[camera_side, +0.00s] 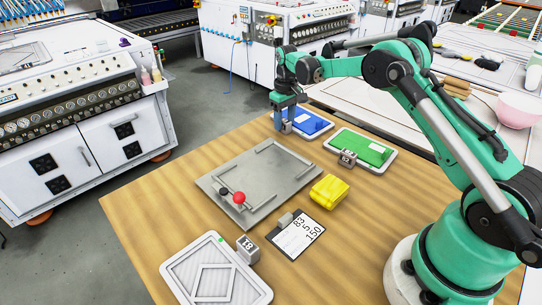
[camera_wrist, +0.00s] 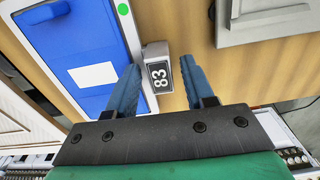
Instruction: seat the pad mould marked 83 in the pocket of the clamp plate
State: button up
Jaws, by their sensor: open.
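The blue pad mould (camera_side: 308,121) lies on the far edge of the wooden table, a blue panel on a white frame. It fills the upper left of the wrist view (camera_wrist: 62,45). Its grey end block (camera_wrist: 157,52) is marked 83. My gripper (camera_side: 285,122) is low over this block. In the wrist view its blue fingers (camera_wrist: 159,72) are open, one on each side of the block; I cannot tell whether they touch it. The grey clamp plate (camera_side: 222,180) lies mid-table with raised rails and a red-knobbed lever (camera_side: 239,198). Its pocket looks empty.
A green mould (camera_side: 368,149) lies right of the blue one. A white mould (camera_side: 182,272) with a numbered block (camera_side: 247,248) lies at the front. A yellow object (camera_side: 329,190) and a card reading 83, 5, 150 (camera_side: 298,236) lie near the plate. The table's left side is clear.

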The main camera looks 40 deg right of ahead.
grip_shut()
jog(key=shift+r, duration=0.15)
jog(key=shift+r, duration=2.35)
